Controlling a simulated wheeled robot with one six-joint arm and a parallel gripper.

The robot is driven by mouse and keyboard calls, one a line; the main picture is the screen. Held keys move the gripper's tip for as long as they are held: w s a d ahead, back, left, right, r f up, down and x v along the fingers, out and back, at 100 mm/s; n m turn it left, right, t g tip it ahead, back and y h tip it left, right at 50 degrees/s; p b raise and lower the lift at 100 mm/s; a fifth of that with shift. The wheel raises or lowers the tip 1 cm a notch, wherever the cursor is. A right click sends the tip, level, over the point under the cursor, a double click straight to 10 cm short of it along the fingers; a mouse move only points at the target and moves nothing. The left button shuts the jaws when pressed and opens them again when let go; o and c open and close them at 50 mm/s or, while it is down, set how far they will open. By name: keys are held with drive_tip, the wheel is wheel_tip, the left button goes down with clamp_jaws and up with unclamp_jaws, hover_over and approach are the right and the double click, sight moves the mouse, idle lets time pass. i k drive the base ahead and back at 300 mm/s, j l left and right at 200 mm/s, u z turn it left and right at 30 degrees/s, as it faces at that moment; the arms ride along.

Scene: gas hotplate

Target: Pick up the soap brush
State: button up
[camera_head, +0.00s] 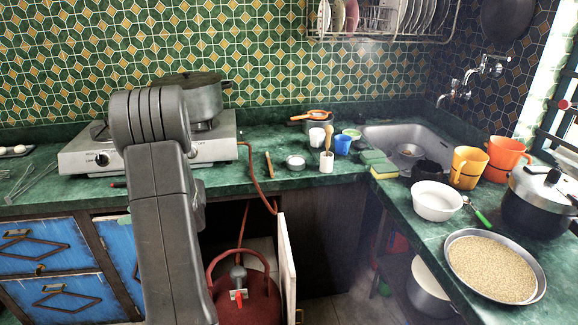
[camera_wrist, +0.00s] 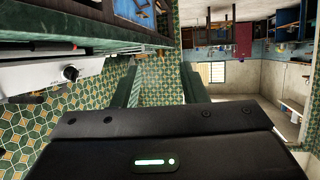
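I cannot single out the soap brush with certainty. My gripper's dark body (camera_wrist: 160,140) fills the bottom of the wrist view. The arm is well left of the cup, and no contact is seen.
A gas stove (camera_head: 75,158) with a pot (camera_head: 203,98) stands behind my arm. A white bowl (camera_head: 437,203) and grain tray (camera_head: 452,283) lie on the right counter.

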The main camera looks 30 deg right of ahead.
sight(272, 176)
drive_tip(key=i+j+z, duration=0.25)
drive_tip(key=z, duration=0.2)
drive_tip(key=i+j+z, duration=0.2)
drive_tip(key=j+z, duration=0.3)
drive_tip(key=i+j+z, duration=0.1)
drive_tip(key=j+z, duration=0.2)
drive_tip(key=z, duration=0.15)
drive_tip(key=j+z, duration=0.45)
drive_tip(key=i+j+z, duration=0.15)
drive_tip(key=j+z, duration=0.2)
drive_tip(key=i+j+z, duration=0.1)
drive_tip(key=j+z, duration=0.25)
